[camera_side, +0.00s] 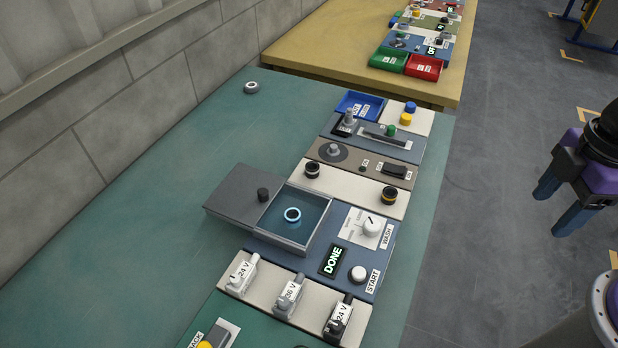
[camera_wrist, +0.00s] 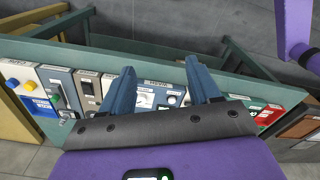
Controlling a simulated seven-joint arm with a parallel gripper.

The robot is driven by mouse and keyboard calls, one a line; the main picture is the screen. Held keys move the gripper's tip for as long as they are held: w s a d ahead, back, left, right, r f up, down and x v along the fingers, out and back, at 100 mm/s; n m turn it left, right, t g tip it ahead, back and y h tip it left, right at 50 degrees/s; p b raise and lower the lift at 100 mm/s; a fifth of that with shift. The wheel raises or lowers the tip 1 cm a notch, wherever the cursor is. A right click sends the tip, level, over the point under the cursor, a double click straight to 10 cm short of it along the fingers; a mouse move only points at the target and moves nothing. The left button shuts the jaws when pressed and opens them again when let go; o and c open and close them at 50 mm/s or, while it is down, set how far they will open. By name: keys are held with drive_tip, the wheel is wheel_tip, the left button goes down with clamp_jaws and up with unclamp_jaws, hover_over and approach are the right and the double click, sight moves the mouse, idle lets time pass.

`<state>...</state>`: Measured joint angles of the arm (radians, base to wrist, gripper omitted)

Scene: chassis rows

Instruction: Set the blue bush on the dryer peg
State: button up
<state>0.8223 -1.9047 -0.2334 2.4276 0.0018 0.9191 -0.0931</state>
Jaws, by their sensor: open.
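A blue ring, which looks like the blue bush (camera_side: 292,215), lies in the open basin of the wash unit (camera_side: 318,248). The basin's grey lid (camera_side: 235,195) is slid to the left. The wash display (camera_side: 332,261) reads DONE. Two upright grey pegs stand farther back: one on a blue-grey panel (camera_side: 349,117) and one on a dark disc on a brown panel (camera_side: 334,149). I cannot read which is the dryer peg. My gripper (camera_side: 553,210) is open and empty, off the bench's right side; its two blue fingers also show in the wrist view (camera_wrist: 160,70).
A blue tray (camera_side: 360,104) stands at the back, and several 24 V and 36 V labelled connectors (camera_side: 289,296) in front. A grey ring (camera_side: 251,87) lies alone; the bench's left side is mostly clear.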

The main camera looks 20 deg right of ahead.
drive_tip(key=w+a+f+n, duration=0.1)
drive_tip(key=w+a+n, duration=0.5)
drive_tip(key=w+a, duration=1.05)
drive_tip(key=n, duration=0.8)
hover_over(293, 217)
wheel_tip(293, 217, down, 10)
drive_tip(key=f, duration=0.1)
drive_tip(key=shift+f, duration=4.15)
clamp_jaws()
drive_tip(key=shift+r, duration=1.75)
